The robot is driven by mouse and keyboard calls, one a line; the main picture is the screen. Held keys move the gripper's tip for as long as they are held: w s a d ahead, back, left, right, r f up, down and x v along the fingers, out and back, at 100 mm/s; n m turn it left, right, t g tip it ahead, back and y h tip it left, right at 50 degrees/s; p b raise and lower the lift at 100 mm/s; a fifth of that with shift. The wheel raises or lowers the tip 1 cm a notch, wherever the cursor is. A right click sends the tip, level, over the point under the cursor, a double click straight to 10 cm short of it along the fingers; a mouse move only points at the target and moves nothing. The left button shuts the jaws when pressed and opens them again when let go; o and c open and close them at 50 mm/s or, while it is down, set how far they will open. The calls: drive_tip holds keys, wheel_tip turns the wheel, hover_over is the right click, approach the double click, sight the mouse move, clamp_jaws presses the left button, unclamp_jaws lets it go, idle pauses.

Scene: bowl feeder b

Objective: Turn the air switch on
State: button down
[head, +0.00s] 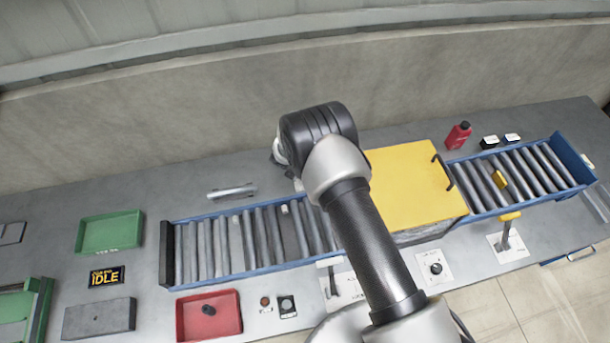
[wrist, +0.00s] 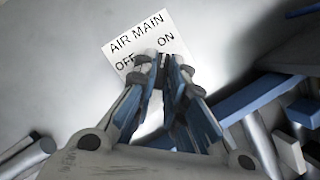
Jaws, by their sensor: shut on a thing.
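The air switch's white plate (wrist: 136,40) shows in the wrist view, printed AIR MAIN, with OFF at the left and ON at the right. My gripper (wrist: 160,68) reaches over the plate's lower part, its fingertips between the two words. The fingers are close together and shut on the switch's handle, which they almost wholly hide, so I cannot tell which way it points. In the head view my arm hides the plate and the fingers.
A roller conveyor (head: 205,275) with a blue frame runs along the grey table, with a yellow cover (head: 410,185) over it. A metal bar (head: 232,191) lies behind it. A red bottle (head: 458,136) stands at the back right. Green tray (head: 110,232) and red tray (head: 209,316) are left.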

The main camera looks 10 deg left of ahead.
idle(0.6)
drive_tip(key=c, duration=1.6)
unclamp_jaws()
drive_tip(key=shift+c, duration=0.2)
drive_tip(key=v, duration=1.2)
drive_tip(key=shift+a, duration=0.1)
